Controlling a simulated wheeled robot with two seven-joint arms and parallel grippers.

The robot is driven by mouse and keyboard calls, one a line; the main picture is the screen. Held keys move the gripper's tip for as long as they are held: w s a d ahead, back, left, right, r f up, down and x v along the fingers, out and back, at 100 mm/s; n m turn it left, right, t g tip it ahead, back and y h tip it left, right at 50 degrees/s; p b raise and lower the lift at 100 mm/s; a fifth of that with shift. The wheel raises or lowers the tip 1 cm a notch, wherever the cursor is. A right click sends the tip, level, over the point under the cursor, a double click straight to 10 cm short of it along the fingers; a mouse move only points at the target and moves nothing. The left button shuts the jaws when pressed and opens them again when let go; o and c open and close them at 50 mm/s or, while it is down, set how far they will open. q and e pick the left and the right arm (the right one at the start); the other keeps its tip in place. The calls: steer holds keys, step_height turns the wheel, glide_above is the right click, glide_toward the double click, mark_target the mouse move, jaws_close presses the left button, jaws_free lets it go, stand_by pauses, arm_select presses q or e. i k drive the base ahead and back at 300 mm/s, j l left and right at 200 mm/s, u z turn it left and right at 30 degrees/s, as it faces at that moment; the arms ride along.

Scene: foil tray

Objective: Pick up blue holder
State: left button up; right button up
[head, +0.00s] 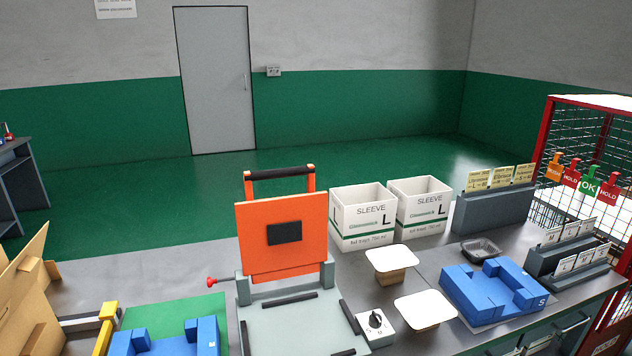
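One blue holder (493,292) lies on the grey bench at the right, marked with an S on its front corner. It has raised blocks and a recess, and nothing sits in it. A second blue holder (208,338) is at the bottom left on a green mat (170,312), cut off by the lower picture edge. A small dark tray (481,249) rests on the bench just behind the right holder. Neither of my grippers shows in the head view.
An orange hinged press (283,215) with a black handle stands between the holders. Near it are a dial box (375,330) and two white-topped blocks (393,259). White SLEEVE boxes (362,214), card racks (567,252) and a red mesh cage (590,150) stand behind and right.

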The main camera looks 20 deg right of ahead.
mark_target(502, 290)
steer(key=z, duration=1.7)
steer(key=u, duration=1.25)
steer(key=z, duration=1.25)
steer(key=i+l+u, duration=0.15)
steer(key=l, duration=0.2)
steer(key=i+l+u, duration=0.15)
steer(key=l, duration=0.25)
steer(key=i+j, duration=0.05)
steer(key=i, duration=0.05)
